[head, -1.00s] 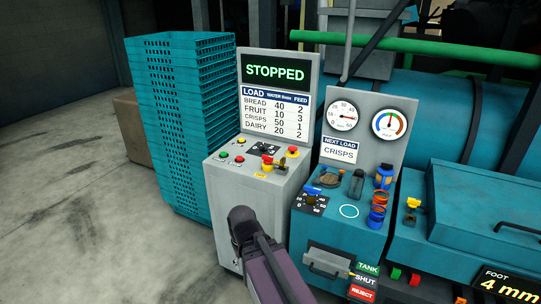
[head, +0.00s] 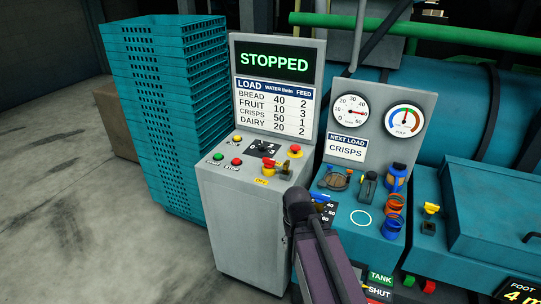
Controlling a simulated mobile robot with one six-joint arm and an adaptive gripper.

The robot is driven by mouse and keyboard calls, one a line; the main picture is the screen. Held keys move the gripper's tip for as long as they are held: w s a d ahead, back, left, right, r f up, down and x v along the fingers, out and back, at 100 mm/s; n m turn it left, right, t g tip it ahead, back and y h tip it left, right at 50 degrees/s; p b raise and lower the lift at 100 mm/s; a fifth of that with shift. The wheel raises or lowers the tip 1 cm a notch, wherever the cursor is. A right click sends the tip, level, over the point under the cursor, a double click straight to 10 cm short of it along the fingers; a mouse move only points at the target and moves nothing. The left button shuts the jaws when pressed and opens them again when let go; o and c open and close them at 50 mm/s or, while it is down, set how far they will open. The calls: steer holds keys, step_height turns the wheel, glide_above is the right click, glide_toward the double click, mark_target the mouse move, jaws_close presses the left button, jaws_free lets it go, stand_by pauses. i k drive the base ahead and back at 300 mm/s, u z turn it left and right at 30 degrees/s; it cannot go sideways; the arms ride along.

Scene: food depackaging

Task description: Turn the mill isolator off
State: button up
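A red-and-yellow rotary switch (head: 268,168), which looks like the mill isolator, sits on the sloping top of the grey control console (head: 262,235). A small yellow label (head: 261,181) that seems to read OFF is just in front of it. A brass-coloured piece (head: 286,170) is right beside the switch, to its right. The exact handle angle is too small to tell. The console screen (head: 273,61) reads STOPPED. My purple arm, with a dark rounded joint, rises in front of the console's right edge. My gripper's fingers do not show.
A red-on-yellow push button (head: 295,151) and a dark dial (head: 263,148) share the console top. A teal unit (head: 340,245) with gauges and loose items stands to the right. Stacked teal crates (head: 165,120) stand left. Open concrete floor (head: 60,220) lies at far left.

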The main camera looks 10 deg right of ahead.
mark_target(268, 163)
steer(key=z, duration=0.15)
steer(key=i, duration=0.85)
steer(key=u, duration=0.2)
